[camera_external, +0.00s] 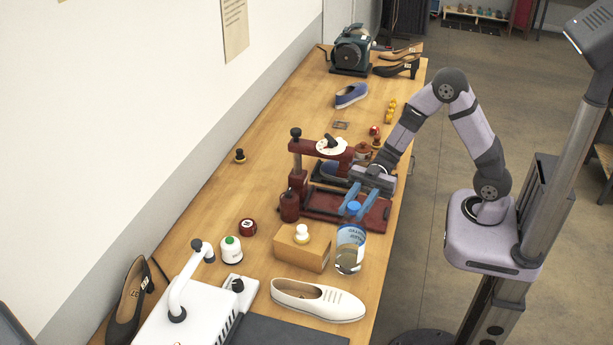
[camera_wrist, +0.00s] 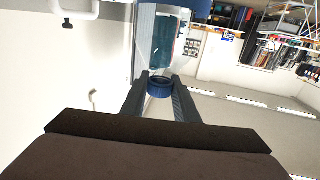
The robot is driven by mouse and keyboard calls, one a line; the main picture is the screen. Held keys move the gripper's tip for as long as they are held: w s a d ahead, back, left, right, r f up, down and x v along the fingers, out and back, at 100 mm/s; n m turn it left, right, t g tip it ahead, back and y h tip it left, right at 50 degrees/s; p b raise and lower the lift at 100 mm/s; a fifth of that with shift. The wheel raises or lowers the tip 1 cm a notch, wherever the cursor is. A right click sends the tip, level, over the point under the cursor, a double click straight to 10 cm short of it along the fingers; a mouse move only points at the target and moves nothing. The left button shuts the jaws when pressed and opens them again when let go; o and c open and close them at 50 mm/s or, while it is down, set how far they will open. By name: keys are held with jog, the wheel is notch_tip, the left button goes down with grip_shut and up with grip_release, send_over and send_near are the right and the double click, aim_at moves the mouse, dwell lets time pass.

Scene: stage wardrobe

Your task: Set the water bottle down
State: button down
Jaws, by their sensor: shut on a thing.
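The water bottle (camera_external: 350,252) is clear with a blue and white label and a blue cap. It is upright near the table's right edge, beside a cardboard box. I cannot tell whether its base touches the table (camera_external: 240,195). My gripper (camera_external: 356,208) has blue fingers and is shut on the bottle's cap from the far side.
The cardboard box (camera_external: 298,252) with a white knob stands left of the bottle. A white shoe (camera_external: 318,300) lies in front. A dark red press (camera_external: 297,185) stands behind. A white machine (camera_external: 185,315) is at the front left. Bare table lies at the left middle.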

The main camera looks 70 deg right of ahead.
jog(key=shift+f, duration=0.9)
jog(key=c, duration=1.4)
grip_release()
jog(key=shift+f, duration=0.15)
jog(key=shift+d, duration=0.15)
jog(key=d+b, duration=0.1)
jog(key=d, duration=0.2)
jog(key=s+d+b, duration=0.1)
jog(key=d, duration=0.3)
jog(key=s+d+b, duration=0.1)
jog(key=d+b, duration=0.1)
jog(key=d, duration=0.2)
jog(key=shift+s+d+r, duration=0.2)
jog(key=shift+s+d, duration=0.05)
